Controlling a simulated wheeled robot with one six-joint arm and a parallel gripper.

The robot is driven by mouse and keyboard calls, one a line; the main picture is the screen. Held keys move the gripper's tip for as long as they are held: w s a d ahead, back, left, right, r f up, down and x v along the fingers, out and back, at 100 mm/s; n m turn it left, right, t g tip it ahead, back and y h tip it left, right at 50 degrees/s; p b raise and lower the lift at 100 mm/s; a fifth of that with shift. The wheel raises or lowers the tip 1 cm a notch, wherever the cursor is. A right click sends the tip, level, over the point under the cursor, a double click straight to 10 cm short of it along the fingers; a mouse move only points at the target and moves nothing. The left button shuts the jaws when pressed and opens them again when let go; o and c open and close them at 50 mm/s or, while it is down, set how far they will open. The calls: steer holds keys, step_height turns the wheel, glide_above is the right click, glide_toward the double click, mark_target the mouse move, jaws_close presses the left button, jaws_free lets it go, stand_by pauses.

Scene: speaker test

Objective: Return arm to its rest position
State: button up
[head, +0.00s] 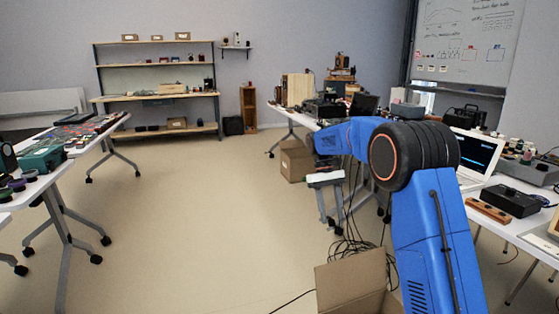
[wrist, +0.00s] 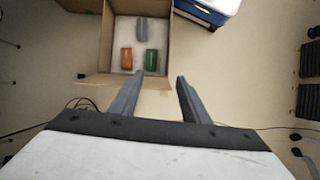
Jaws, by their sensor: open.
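My blue arm (head: 432,220) rises at the right of the head view, bends at a black joint and reaches forward and away from the camera.
A long table (head: 520,222) with a laptop (head: 474,155) and devices stands close at the right. An open cardboard box (head: 352,282) and loose cables (head: 355,245) lie on the floor below my arm. The middle floor (head: 220,220) is clear. Another table (head: 75,138) stands left.

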steer(key=s+d+r+t, duration=0.2)
steer(key=s+r, duration=0.2)
steer(key=s, duration=0.4)
steer(key=s+d+r+m+t+y, duration=0.1)
steer(key=s+d+r, duration=0.2)
steer(key=s, duration=0.4)
steer(key=s+d+r+t, duration=0.2)
steer(key=s+r, duration=0.2)
steer(key=s, duration=0.4)
steer(key=s+d+f+t, duration=0.1)
steer(key=s+f, duration=0.1)
steer(key=s, duration=0.5)
steer(key=s+d+f+m+t, duration=0.1)
steer(key=s+f+t, duration=0.1)
steer(key=s, duration=0.6)
steer(key=s+d+f+m+t, duration=0.1)
steer(key=s+f, duration=0.3)
steer(key=s, duration=0.4)
steer(key=shift+d+t+y, duration=0.3)
steer(key=shift+t+y, duration=0.1)
steer(key=shift+r, duration=0.1)
steer(key=shift+c, duration=1.4)
